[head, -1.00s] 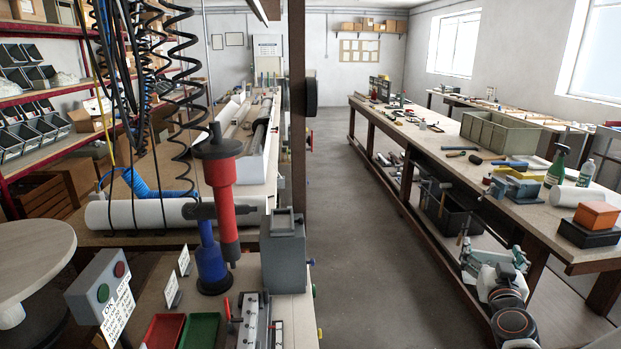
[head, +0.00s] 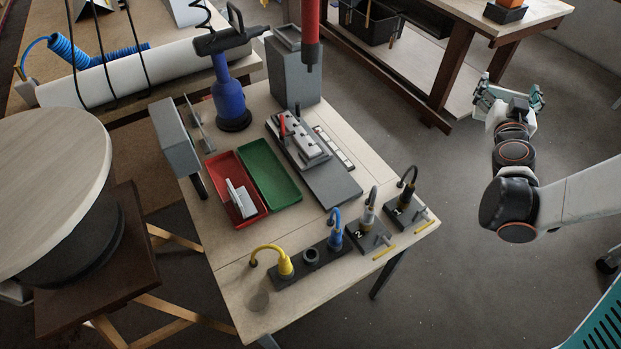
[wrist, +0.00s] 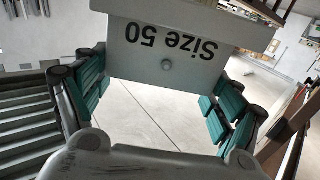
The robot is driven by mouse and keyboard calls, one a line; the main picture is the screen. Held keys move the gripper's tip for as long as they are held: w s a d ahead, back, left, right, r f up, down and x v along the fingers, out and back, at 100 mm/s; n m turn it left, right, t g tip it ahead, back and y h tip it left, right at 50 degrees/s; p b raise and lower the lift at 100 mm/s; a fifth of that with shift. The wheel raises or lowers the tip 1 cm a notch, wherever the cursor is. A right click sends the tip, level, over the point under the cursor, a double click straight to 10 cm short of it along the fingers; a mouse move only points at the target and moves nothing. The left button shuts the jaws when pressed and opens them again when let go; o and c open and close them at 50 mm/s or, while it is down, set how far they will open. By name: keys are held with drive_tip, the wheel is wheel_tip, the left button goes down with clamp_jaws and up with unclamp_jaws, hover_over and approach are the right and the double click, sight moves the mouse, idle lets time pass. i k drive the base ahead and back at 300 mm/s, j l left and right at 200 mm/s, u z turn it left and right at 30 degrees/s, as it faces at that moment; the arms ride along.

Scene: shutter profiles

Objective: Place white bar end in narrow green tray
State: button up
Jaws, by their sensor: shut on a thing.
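The narrow green tray (head: 268,170) lies on the small workbench at the left, and it looks empty. A red tray (head: 226,181) lies beside it on the left and holds white pieces (head: 241,199) that look like bar ends. My gripper (head: 511,95) is at the right, over the aisle floor, well apart from the trays. In the wrist view its teal fingers are on both sides of a pale block (wrist: 150,50) marked "Size 50", printed upside down. I cannot tell whether this block is the white bar end. Its far end is out of view.
The small workbench (head: 330,270) also bears a grey fixture (head: 315,165), a blue-bodied tool (head: 229,95), a grey box (head: 296,70) and several hooked fittings along its front. Open floor (head: 420,165) lies between bench and gripper.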

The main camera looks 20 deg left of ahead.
sight(273, 180)
drive_tip(key=k+j+z, duration=0.3)
drive_tip(key=k+j, duration=0.15)
drive_tip(key=k+j+z, duration=0.6)
drive_tip(key=k, duration=0.4)
drive_tip(key=k+j+z, duration=0.1)
drive_tip(key=k+z, duration=0.2)
drive_tip(key=k, duration=0.25)
drive_tip(key=j, duration=0.7)
